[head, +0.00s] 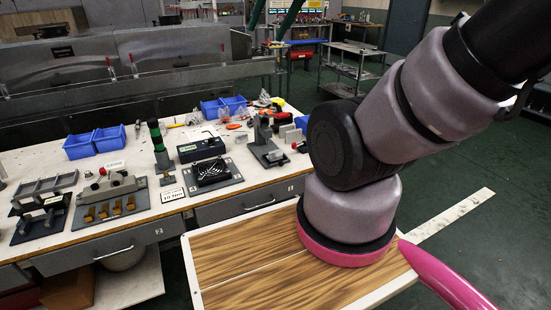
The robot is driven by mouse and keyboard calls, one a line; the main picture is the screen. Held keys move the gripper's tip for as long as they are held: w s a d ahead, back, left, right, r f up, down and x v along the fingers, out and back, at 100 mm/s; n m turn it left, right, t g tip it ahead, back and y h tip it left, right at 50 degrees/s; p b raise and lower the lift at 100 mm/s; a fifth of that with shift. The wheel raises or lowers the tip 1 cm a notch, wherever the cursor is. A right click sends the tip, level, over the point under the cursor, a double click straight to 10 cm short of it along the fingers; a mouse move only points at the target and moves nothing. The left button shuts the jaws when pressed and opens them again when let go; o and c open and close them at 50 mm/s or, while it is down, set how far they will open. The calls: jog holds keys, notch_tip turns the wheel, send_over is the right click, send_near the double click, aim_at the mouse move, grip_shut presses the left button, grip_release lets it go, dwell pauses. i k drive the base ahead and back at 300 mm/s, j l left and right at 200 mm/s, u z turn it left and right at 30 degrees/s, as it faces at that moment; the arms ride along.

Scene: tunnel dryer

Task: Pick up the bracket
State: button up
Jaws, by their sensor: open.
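I cannot tell for sure which thing is the bracket. Small brass-coloured pieces (104,211) sit in a row on a dark fixture plate at the left front of the white workbench (215,180). A grey metal block with a red knob (107,186) stands right behind them. A grey upright metal part (263,131) stands on a dark plate further right on the bench. My arm crosses the right side of the view, and its end runs out of the picture, so my gripper does not show.
Blue bins (95,143) stand at the bench's back. A black and green post (158,147), a dark box (201,149) and a black finned part (212,171) stand mid-bench. A wood-grained top (240,262) lies in front. Green floor is open at right, with a wire trolley (350,68) behind.

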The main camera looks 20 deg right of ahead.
aim_at(277, 154)
jog(key=i+j, duration=0.15)
jog(key=j, duration=0.2)
jog(key=i+j, duration=0.15)
jog(key=j, duration=0.25)
jog(key=j+z, duration=0.1)
jog(key=z, duration=0.3)
jog(key=j+z, duration=0.1)
jog(key=z, duration=0.35)
jog(key=i+j+z, duration=0.1)
jog(key=z, duration=0.3)
jog(key=j+z, duration=0.15)
jog(key=z, duration=0.25)
